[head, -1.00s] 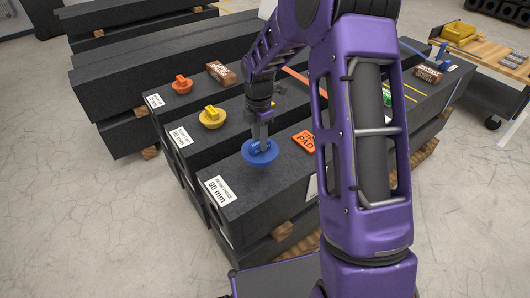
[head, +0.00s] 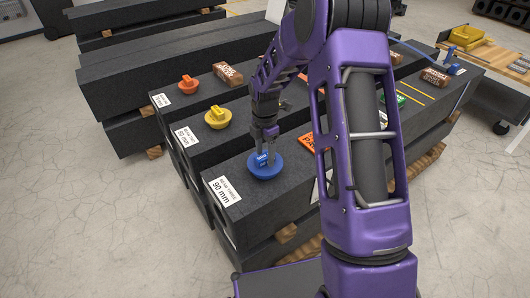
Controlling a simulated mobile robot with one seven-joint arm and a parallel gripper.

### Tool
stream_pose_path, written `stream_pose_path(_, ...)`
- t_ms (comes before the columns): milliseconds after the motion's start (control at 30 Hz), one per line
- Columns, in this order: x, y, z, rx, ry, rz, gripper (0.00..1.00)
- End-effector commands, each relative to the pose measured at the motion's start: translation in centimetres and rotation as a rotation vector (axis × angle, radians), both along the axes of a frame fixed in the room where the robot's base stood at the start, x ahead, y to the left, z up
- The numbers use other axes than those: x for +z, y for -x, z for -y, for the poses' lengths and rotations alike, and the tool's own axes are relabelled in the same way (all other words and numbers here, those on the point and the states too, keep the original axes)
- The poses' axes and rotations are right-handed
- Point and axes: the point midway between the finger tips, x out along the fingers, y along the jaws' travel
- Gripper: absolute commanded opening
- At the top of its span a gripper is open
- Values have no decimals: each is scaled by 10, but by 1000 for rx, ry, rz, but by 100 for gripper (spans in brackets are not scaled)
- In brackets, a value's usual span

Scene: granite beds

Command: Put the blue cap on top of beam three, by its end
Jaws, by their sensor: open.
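The blue cap (head: 266,168), a round disc with a raised grip, sits on top of the granite beam marked 90 mm (head: 238,186), close to its labelled near end. That label (head: 223,191) seems to read beam three. My gripper (head: 264,146) is just above the cap, pointing down, with its fingers open at the cap's raised grip. Whether the fingers touch the grip cannot be told. The cap looks level on the beam's top.
A yellow cap (head: 217,118) and an orange cap (head: 188,84) sit on the neighbouring beams. A brown block (head: 228,73) lies behind them, and an orange pad (head: 309,143) lies right of my gripper. A wooden-topped cart (head: 490,60) stands at right.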

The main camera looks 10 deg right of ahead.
Motion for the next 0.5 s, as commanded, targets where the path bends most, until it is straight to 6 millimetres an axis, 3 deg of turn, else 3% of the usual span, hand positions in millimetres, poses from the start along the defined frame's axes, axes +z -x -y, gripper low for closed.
stream_pose_path(267,15,-1,0,0,-1,4,64)
stream_pose_path(500,66,-1,1,-1,0,4,64)
